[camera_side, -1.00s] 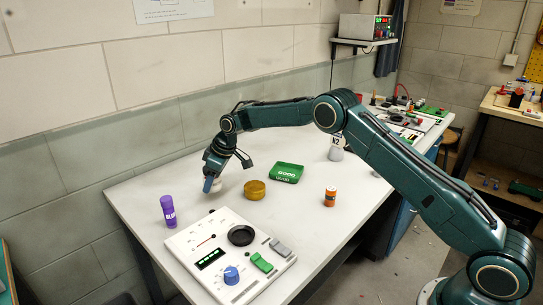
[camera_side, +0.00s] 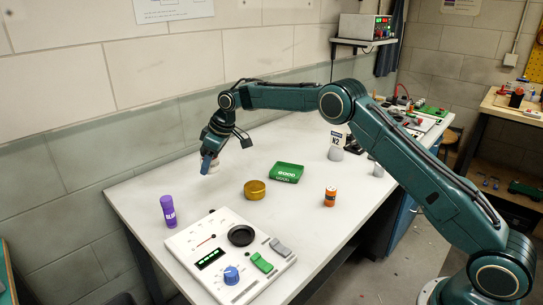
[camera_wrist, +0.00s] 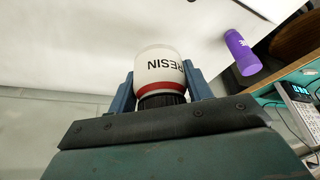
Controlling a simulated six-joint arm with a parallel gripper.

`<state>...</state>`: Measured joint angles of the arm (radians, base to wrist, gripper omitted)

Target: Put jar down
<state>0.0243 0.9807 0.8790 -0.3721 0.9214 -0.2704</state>
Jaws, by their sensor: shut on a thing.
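The jar (camera_wrist: 158,68) is white with a RESIN label, a red band and a dark ribbed cap. In the wrist view it sits between the blue fingers of my gripper (camera_wrist: 159,82), which is shut on it. In the side view my gripper (camera_side: 209,166) is above the left rear part of the white table (camera_side: 140,193). There the jar is mostly hidden by the fingers, with only a pale bit showing, and it appears raised off the tabletop.
A purple glue stick (camera_side: 168,211) stands at the table's left. A control panel (camera_side: 203,236) with a dark round dish lies in front.

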